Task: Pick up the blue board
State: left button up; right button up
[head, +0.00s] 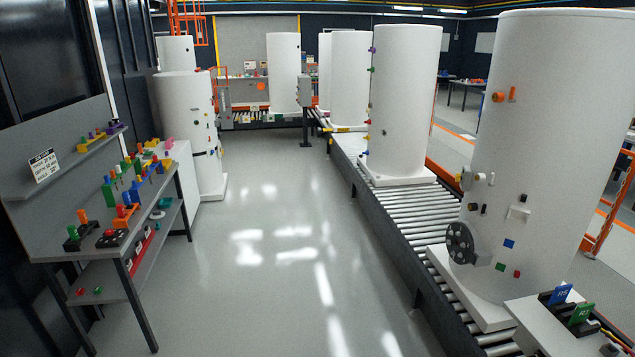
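The blue board (561,294) is a small upright plate with pale markings at the bottom right of the head view. It stands in a black slotted holder (577,318), behind and left of a similar green board (581,314). Its lower part is hidden in the holder. The holder sits on a white-topped surface (540,325) that runs out of the bottom right of the picture. Neither of my grippers shows in the head view.
A large white tank (545,150) stands on a roller conveyor (395,195) just behind the holder. More white tanks (403,100) stand farther back. A bench (85,185) with several coloured parts is at left. The grey floor (265,260) between is clear.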

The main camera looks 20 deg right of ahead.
aim_at(561, 294)
jog(key=z, duration=0.1)
jog(key=i, duration=1.75)
jog(key=z, duration=1.2)
jog(key=i, duration=0.95)
jog(key=z, duration=1)
